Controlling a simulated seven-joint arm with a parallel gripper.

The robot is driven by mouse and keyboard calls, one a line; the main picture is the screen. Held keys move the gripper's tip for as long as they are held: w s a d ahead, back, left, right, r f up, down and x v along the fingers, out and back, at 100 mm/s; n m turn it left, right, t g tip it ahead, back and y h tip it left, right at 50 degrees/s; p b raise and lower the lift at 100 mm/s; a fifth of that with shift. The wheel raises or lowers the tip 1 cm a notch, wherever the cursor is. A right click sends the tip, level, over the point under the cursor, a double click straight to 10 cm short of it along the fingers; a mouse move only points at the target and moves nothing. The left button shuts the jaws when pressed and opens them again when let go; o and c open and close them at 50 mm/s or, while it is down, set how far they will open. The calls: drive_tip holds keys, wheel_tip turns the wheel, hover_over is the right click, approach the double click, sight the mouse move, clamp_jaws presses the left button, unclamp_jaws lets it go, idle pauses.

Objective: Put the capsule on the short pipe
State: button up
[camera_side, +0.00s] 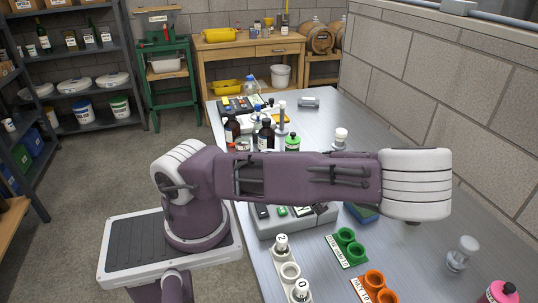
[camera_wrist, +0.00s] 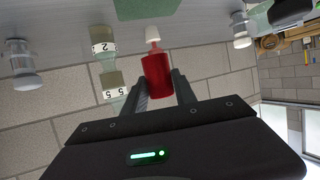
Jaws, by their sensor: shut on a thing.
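My gripper (camera_wrist: 161,85) is shut on a red cylinder (camera_wrist: 157,76), which looks like the capsule. A white narrow piece (camera_wrist: 153,34) shows at its far end; I cannot tell whether it is part of it. In the side view my wrist hides the gripper and the red cylinder. A clear, flanged post (camera_side: 463,252) stands at the right of the bench, and a white-topped post (camera_side: 340,138) stands farther back. In the wrist view, flanged posts show at left (camera_wrist: 21,66) and upper right (camera_wrist: 240,30). I cannot tell which one is the short pipe.
White numbered pieces (camera_side: 281,246) stand front left; numbered pieces also show in the wrist view (camera_wrist: 104,48). Green (camera_side: 348,248) and orange (camera_side: 375,287) holders stand right of them. Dark bottles (camera_side: 266,135) crowd the back left. A brick wall (camera_side: 450,90) borders the bench.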

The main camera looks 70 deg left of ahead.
drive_tip(key=s+a+f+n+g+y, duration=0.2)
drive_tip(key=s+a+n+g+y, duration=0.25)
drive_tip(key=a, duration=0.55)
drive_tip(key=s+a+r+n+g+y, duration=0.2)
drive_tip(key=s+a+r+n+g, duration=0.25)
drive_tip(key=s+a, duration=0.3)
drive_tip(key=s+a+r+n+g+y, duration=0.2)
drive_tip(key=s+a+r+n+g, duration=0.25)
drive_tip(key=s+a, duration=0.3)
drive_tip(key=shift+t, duration=0.45)
drive_tip(key=f, duration=0.9)
drive_tip(key=shift+w+f, duration=0.2)
drive_tip(key=shift+w, duration=0.1)
drive_tip(key=o, duration=0.7)
